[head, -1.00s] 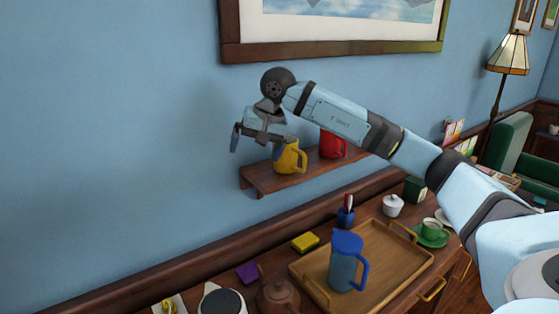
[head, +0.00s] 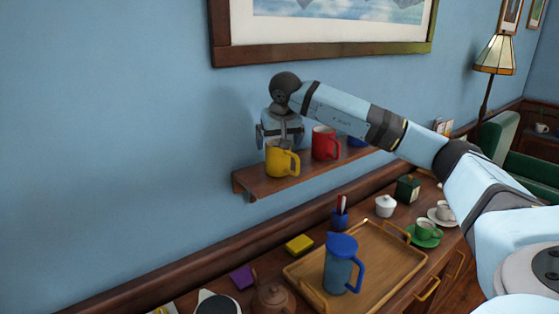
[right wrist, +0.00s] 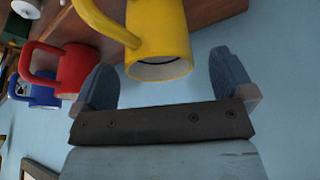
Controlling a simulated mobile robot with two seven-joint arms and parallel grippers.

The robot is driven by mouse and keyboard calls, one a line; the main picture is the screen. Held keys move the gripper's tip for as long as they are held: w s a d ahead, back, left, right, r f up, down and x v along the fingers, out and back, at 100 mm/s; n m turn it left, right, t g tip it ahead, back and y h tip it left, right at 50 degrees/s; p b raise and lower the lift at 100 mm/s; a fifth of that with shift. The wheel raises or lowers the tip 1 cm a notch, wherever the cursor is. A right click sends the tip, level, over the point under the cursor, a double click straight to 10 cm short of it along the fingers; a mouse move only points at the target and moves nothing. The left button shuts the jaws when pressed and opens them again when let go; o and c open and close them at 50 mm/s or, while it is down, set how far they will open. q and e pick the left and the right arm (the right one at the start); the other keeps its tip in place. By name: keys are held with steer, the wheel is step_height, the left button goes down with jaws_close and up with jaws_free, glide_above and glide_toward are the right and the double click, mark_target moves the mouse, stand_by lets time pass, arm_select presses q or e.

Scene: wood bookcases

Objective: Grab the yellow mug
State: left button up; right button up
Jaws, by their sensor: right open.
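The yellow mug (head: 282,160) stands upright near the left end of the wall shelf (head: 262,185), its handle to the right in the head view. My right gripper (head: 279,140) is above and behind the mug, against the wall side, with its fingers spread. In the right wrist view the yellow mug (right wrist: 158,45) lies between the two open fingers of the right gripper (right wrist: 165,80), its rim toward the palm. I see no grip on it. The mug hides part of the fingers in the head view. My left gripper is not in view.
A red mug (head: 324,143) stands just right of the yellow one, and a blue mug (head: 357,141) is farther right, partly behind my arm. A framed picture (head: 325,50) hangs above. Below, a wooden tray (head: 385,278) holds a blue jug (head: 341,265).

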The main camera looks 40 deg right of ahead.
steer(key=x, duration=0.3)
steer(key=p+x, duration=0.1)
steer(key=shift+w+d+f, duration=0.2)
steer(key=shift+d, duration=0.15)
steer(key=shift+c, duration=0.2)
steer(key=c, duration=1)
steer(key=shift+r, duration=0.1)
steer(key=shift+c, duration=0.2)
